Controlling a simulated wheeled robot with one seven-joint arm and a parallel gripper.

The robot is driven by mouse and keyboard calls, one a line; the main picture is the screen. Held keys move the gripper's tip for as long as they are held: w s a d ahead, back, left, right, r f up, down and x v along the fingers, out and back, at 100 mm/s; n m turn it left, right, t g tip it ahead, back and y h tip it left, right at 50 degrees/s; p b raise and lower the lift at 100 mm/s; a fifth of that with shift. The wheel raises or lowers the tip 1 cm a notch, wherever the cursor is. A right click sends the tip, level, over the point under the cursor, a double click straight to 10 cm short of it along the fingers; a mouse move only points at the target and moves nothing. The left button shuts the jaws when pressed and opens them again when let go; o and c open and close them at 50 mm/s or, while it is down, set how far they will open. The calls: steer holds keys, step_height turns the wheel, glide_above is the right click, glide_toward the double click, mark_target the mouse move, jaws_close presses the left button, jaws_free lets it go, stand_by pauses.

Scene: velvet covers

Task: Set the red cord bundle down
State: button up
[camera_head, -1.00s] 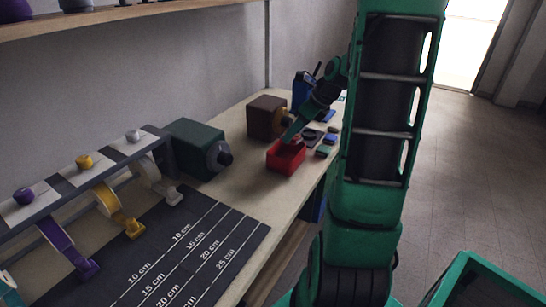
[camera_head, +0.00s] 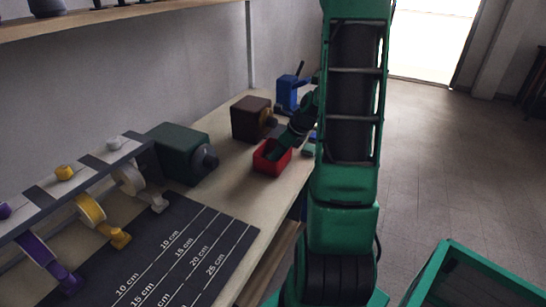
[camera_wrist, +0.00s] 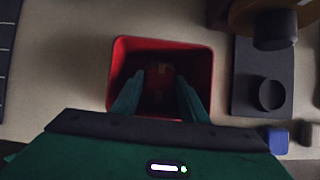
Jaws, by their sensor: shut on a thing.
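A red open bin (camera_head: 263,166) stands on the bench near its right edge, and its rim (camera_wrist: 118,62) frames my fingers in the wrist view. My gripper (camera_wrist: 159,92) points down into the bin, with a green finger on each side. Between the fingers is a dark red bundle (camera_wrist: 158,77) with a small tan patch, which I take to be the red cord bundle. It is in deep shadow, and I cannot tell whether it touches the bin floor. In the head view my gripper (camera_head: 277,152) reaches into the bin and the bundle is hidden.
A brown machine (camera_head: 250,118) stands behind the bin and a green machine (camera_head: 178,152) to its left. A dark plate (camera_wrist: 262,85) with a round knob and a blue block (camera_wrist: 277,140) lie right of the bin. Ribbon spools (camera_head: 90,208) and a measuring mat (camera_head: 190,255) are nearer.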

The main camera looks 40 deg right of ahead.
steer(key=o, duration=1)
steer(key=shift+s, duration=0.1)
steer(key=v, duration=1.2)
steer(key=s+a+r+n+g+h, duration=0.1)
steer(key=s+a+n+g, duration=0.5)
steer(key=s+a+n, duration=1.1)
steer(key=s+r+n, duration=0.1)
steer(key=s+n, duration=0.1)
steer(key=n, duration=0.7)
steer(key=shift+a+r+h, duration=0.3)
steer(key=shift+a, duration=0.05)
